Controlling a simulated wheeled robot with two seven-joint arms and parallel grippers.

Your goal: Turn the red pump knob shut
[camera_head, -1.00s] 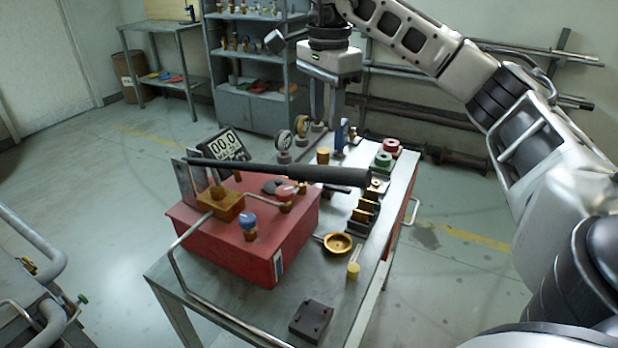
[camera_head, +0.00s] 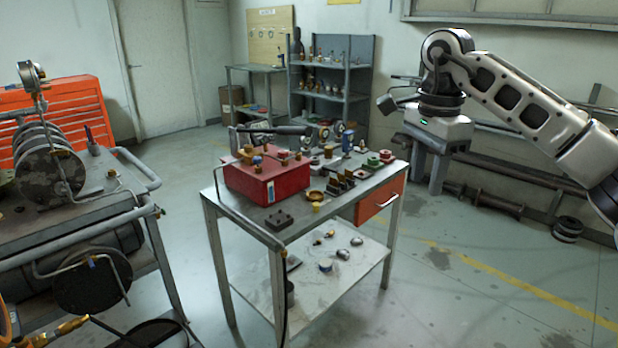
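The red hand pump (camera_head: 265,182) is a red box on the metal cart (camera_head: 345,200), with a long black lever lying across its top. A small red knob (camera_head: 282,153) and a blue knob (camera_head: 257,160) stand on its top; both look tiny from here. My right gripper (camera_head: 428,180) hangs fingers-down to the right of the cart, well apart from the pump. Its two fingers are spread with nothing seen between them. My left gripper is out of view.
Gauges, fittings and a small brass dish (camera_head: 316,196) crowd the cart top. A lower shelf (camera_head: 322,272) holds loose parts. A compressor bench (camera_head: 75,220) stands at the left. A shelf unit (camera_head: 333,85) is behind. Floor at the right is mostly clear.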

